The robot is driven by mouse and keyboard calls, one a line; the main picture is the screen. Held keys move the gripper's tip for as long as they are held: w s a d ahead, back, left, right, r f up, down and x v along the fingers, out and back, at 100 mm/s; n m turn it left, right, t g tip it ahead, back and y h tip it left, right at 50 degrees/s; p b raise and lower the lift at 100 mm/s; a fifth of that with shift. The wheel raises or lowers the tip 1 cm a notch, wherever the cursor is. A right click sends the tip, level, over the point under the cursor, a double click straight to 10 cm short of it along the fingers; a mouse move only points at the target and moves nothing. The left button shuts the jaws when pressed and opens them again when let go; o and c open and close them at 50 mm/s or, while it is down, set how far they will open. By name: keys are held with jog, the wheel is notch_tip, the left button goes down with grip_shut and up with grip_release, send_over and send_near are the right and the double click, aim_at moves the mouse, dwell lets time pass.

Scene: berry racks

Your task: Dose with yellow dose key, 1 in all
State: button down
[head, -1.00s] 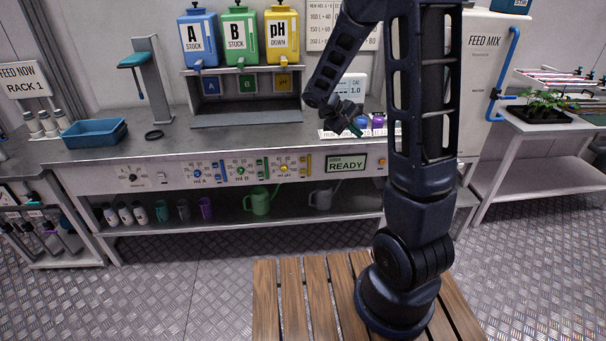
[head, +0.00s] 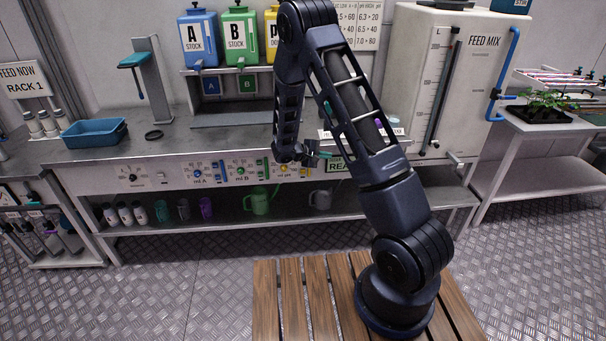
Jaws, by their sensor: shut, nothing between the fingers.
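The yellow pH dosing controls are on the bench's front panel, right of the blue A and green B controls. The yellow pH dial (head: 283,168) is partly visible. The upright yellow bar beside it is mostly hidden behind my gripper and wrist. My gripper (head: 326,155) is shut and empty, in front of the panel's upper edge between the pH dial and the READY display (head: 336,166). Its fingers point right. I cannot tell whether it touches the panel. The display is partly covered by my arm.
The yellow pH bottle (head: 271,36) is partly behind my arm; the blue A bottle (head: 198,40) and green B bottle (head: 239,38) stand left of it. A blue tray (head: 94,133) sits on the bench. Cups and a green watering can (head: 259,201) stand on the lower shelf.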

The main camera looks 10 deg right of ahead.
jog(key=w+a+f+n+t+y, duration=0.1)
jog(key=a+f+n+t, duration=0.2)
jog(key=f, duration=0.6)
jog(key=w+a+f+n+t, duration=0.1)
jog(key=a+f+n+t, duration=0.2)
jog(key=a+f, duration=0.3)
jog(key=shift+w+f+y, duration=0.4)
jog(key=shift+f, duration=1.85)
send_near(305, 173)
jog(key=shift+w+d+f, duration=0.25)
jog(key=shift+w+d, duration=0.2)
jog(key=shift+d, duration=0.3)
jog(key=shift+w+d+f, duration=0.25)
jog(key=shift+w+d, duration=0.25)
jog(key=shift+d, duration=0.25)
jog(key=shift+w+d+f, duration=0.25)
jog(key=shift+w+d, duration=0.2)
jog(key=shift+d, duration=0.3)
jog(key=shift+w, duration=0.85)
jog(key=shift+s, duration=0.9)
jog(key=shift+s, duration=0.1)
jog(key=shift+s, duration=2.4)
